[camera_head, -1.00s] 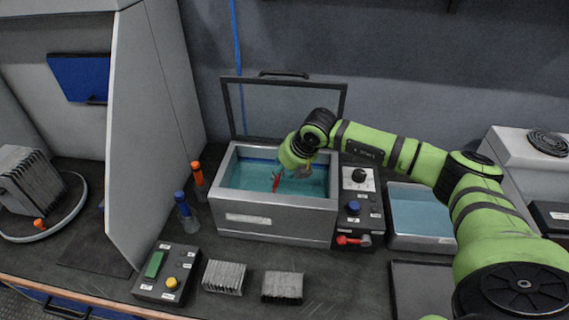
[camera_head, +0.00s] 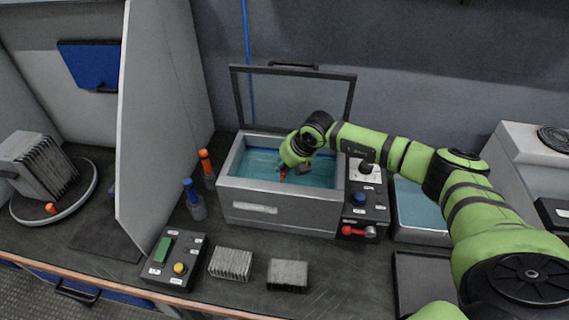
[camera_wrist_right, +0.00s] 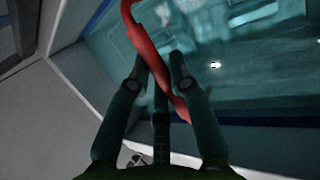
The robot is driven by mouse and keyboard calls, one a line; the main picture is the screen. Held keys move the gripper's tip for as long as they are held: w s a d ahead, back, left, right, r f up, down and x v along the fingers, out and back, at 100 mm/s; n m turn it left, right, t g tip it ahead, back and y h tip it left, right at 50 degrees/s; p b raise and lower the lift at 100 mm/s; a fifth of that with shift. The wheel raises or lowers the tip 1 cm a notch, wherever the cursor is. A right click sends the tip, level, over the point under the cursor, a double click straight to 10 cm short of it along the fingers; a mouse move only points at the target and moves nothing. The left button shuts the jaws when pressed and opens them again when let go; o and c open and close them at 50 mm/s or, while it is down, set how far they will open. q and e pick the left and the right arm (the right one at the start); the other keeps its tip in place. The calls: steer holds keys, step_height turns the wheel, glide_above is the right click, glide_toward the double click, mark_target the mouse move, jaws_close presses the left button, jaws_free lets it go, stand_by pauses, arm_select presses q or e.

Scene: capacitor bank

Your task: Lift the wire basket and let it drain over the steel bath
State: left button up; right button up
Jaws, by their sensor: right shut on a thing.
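The steel bath (camera_head: 290,213) stands mid-bench with its lid open behind it and blue-green liquid inside. A red handle (camera_head: 283,175), which I take to be the wire basket's, shows low in the bath's opening. My right gripper (camera_head: 286,170) is over the liquid at this handle. In the right wrist view the red handle (camera_wrist_right: 146,45) runs between the fingertips of my right gripper (camera_wrist_right: 160,65), which is shut on it. The basket's wire body cannot be made out; it seems to be under the liquid. My left gripper is not in view.
A control box with a red lever (camera_head: 357,231) and a second liquid tray (camera_head: 420,210) stand to the bath's right. Orange and blue-capped bottles (camera_head: 194,200) stand left. Two finned blocks (camera_head: 231,264) and a button box (camera_head: 174,260) lie in front. The raised lid (camera_head: 295,95) stands behind.

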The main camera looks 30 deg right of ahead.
jaws_close()
steer(key=shift+s+r, duration=0.1)
steer(key=shift+r+p, duration=3.05)
steer(key=shift+r, duration=1.3)
step_height(320, 180, up, 8)
steer(key=p, duration=0.5)
steer(key=shift+r, duration=0.15)
